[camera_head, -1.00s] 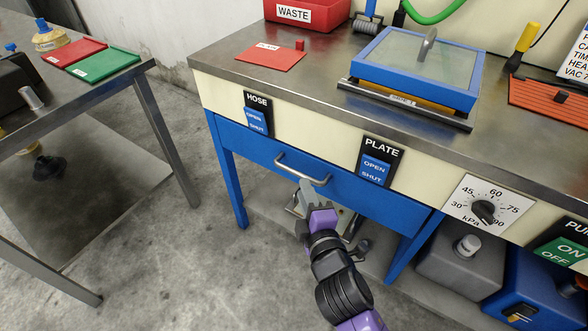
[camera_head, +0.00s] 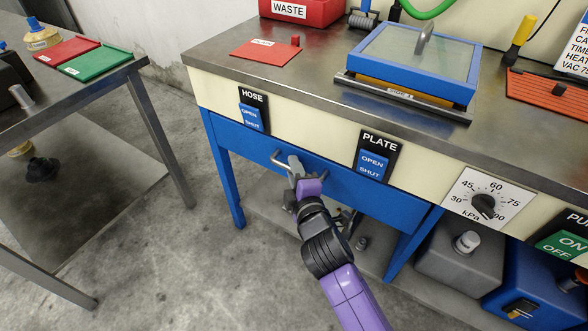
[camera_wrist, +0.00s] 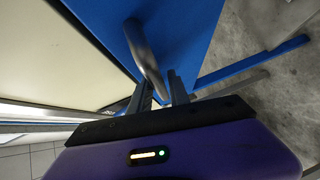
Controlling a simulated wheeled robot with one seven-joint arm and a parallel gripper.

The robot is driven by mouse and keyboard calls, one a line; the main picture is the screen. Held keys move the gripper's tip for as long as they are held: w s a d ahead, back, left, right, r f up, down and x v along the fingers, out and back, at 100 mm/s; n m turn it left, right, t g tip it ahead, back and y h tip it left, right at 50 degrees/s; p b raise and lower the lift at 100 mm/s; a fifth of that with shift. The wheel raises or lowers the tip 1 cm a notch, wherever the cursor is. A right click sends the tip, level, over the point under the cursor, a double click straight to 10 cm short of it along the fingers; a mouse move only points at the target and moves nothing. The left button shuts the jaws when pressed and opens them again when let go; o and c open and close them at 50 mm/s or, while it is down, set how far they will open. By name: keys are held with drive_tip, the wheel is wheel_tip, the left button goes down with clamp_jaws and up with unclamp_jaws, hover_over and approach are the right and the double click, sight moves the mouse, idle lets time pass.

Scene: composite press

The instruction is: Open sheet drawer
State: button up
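The sheet drawer (camera_head: 345,189) is the blue front under the press bench, and it sits shut, flush in the blue frame. Its metal bar handle (camera_head: 276,157) is partly hidden behind my gripper (camera_head: 296,168). In the wrist view the handle (camera_wrist: 147,55) runs down between the two dark fingers of my gripper (camera_wrist: 160,88). The fingers stand apart on either side of the bar, and I see no clear grip on it. The blue drawer front (camera_wrist: 190,35) lies behind the handle in that view.
Switch plates marked HOSE (camera_head: 252,110) and PLATE (camera_head: 377,157) are on the cream panel above the drawer. A blue framed press plate (camera_head: 412,62) is on the bench top. A side table (camera_head: 110,75) stands left. Grey floor is open in front.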

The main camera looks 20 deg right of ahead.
clamp_jaws()
idle(1.2)
